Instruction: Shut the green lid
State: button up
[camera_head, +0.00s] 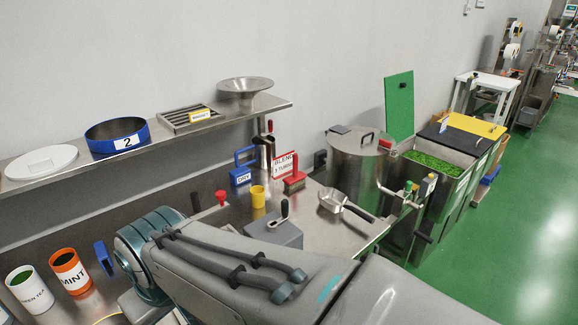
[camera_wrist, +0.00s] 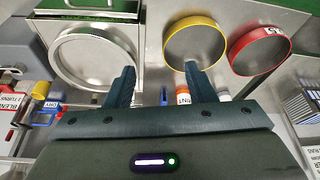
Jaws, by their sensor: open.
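The green lid (camera_head: 399,105) stands upright, open, at the back of a steel bin (camera_head: 452,157) in the head view. Green leaf material (camera_head: 432,160) shows in the bin's open top. My gripper (camera_wrist: 160,72) is open in the wrist view, with its two dark fingers apart and nothing between them. It is over the bench at the left, well away from the lid. In the head view my arm crosses the lower middle and hides the fingers. The lid cannot be made out in the wrist view.
A black lid (camera_head: 447,139) and a yellow lid (camera_head: 477,125) lie flat beyond the green one. A round steel drum (camera_head: 359,160) stands left of the bin. A scoop (camera_head: 342,204) lies on the bench. Green floor (camera_head: 500,230) at the right is clear.

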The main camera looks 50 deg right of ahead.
aim_at(399, 90)
jog(key=z, duration=0.4)
jog(key=k, duration=1.1)
jog(key=z, duration=2.1)
jog(key=i, duration=1.6)
jog(key=z, duration=0.35)
jog(key=k, duration=0.6)
jog(key=z, duration=0.6)
jog(key=i, duration=2.3)
jog(key=u, duration=0.5)
